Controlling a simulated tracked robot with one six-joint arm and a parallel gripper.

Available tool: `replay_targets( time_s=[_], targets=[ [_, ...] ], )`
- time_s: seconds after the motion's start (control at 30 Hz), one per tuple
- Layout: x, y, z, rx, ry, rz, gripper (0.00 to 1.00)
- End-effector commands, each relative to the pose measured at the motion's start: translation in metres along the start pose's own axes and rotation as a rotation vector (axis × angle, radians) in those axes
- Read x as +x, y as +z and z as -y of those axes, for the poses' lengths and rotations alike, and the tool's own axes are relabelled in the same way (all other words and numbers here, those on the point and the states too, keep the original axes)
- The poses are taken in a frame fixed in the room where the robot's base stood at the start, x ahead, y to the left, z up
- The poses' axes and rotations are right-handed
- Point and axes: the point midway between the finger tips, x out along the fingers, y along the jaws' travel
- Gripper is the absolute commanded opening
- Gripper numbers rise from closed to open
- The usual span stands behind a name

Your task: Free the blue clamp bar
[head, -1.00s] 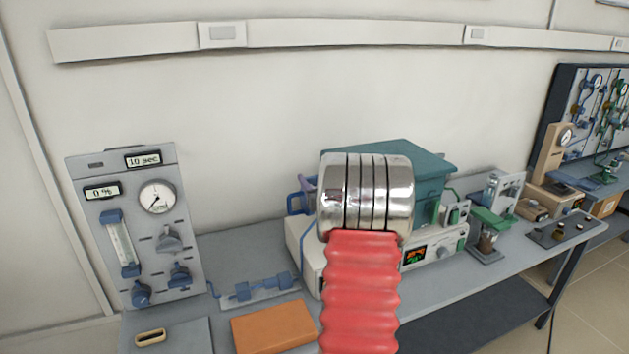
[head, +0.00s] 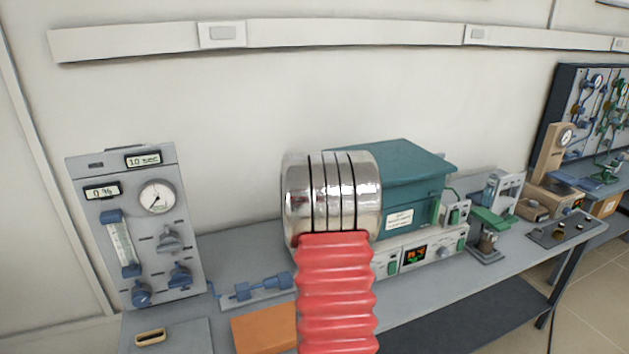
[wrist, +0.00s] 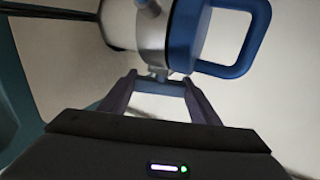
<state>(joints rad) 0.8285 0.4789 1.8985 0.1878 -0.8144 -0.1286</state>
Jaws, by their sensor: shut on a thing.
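In the wrist view my gripper (wrist: 160,90) has its two dark fingers closed on a short blue-grey piece (wrist: 158,87), which I take to be part of the blue clamp bar. It lies just below a pale metal cylinder (wrist: 145,22). A thick blue collar with a large blue loop handle (wrist: 258,50) is around the cylinder's right end; how it joins the held piece is not clear. In the head view my own arm hides the gripper and the held piece, in front of the left end of the teal furnace (head: 408,190).
A grey gauge panel (head: 185,220) stands at the left. A green-topped stand (head: 490,220) is right of the furnace.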

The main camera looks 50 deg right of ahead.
Motion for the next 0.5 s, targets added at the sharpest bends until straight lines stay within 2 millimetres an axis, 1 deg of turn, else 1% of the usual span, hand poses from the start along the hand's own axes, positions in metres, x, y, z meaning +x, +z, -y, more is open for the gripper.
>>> replay_targets(
  time_s=[0.03, 0.5],
  targets=[
    [0.0002, -0.0014, 0.0071, -0.001, 0.011, -0.003, 0.34],
    [0.0008, -0.0017, 0.0070, -0.002, 0.234, -0.004, 0.34]
  ],
)
